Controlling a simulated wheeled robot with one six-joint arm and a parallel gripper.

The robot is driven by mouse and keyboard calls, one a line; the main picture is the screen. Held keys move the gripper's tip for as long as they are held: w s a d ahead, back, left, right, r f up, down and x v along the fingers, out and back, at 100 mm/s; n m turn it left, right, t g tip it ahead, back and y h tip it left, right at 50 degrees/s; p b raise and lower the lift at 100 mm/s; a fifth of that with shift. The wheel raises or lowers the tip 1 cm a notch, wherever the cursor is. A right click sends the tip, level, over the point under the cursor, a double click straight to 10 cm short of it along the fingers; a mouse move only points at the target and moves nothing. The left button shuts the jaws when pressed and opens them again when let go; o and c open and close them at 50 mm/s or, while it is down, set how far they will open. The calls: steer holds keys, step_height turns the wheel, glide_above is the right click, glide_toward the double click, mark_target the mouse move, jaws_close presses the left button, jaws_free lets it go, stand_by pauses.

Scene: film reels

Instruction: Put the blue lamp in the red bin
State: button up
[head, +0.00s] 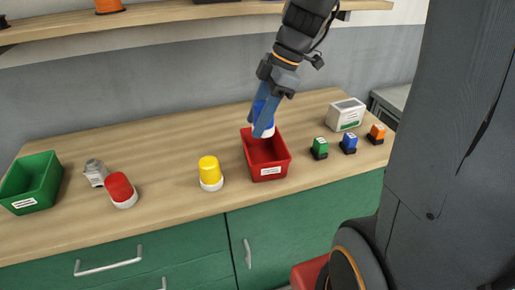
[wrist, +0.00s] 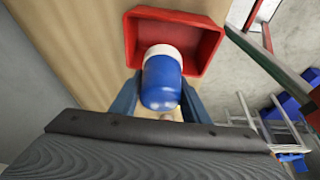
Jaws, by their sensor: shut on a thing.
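The blue lamp (wrist: 161,84) has a rounded blue body and a white base. My gripper (head: 263,117) is shut on it, with one blue finger on each side. In the head view the lamp (head: 268,120) is partly hidden by the fingers, and its white base points down. The red bin (head: 267,171) stands on the wooden counter right below the lamp. In the wrist view the lamp's white base shows against the open inside of the red bin (wrist: 207,62). I cannot tell whether the base is below the bin's rim.
A yellow lamp (head: 209,171) stands left of the bin, with a red lamp (head: 119,187), a grey piece (head: 95,171) and a green bin (head: 34,184) farther left. Green (head: 320,147), blue (head: 349,142) and orange (head: 376,133) small blocks and a white box (head: 346,114) are to the right.

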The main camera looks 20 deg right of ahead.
step_height(320, 180, down, 10)
steer(key=shift+r+p, duration=0.2)
steer(key=shift+p, duration=0.6)
steer(key=shift+f, duration=0.15)
steer(key=o, duration=1.1)
steer(key=shift+r, duration=0.25)
steer(key=b+v, duration=0.2)
steer(key=v, duration=0.9)
steer(key=shift+d+r, duration=0.25)
steer(key=shift+r, duration=0.1)
steer(key=shift+s, duration=0.1)
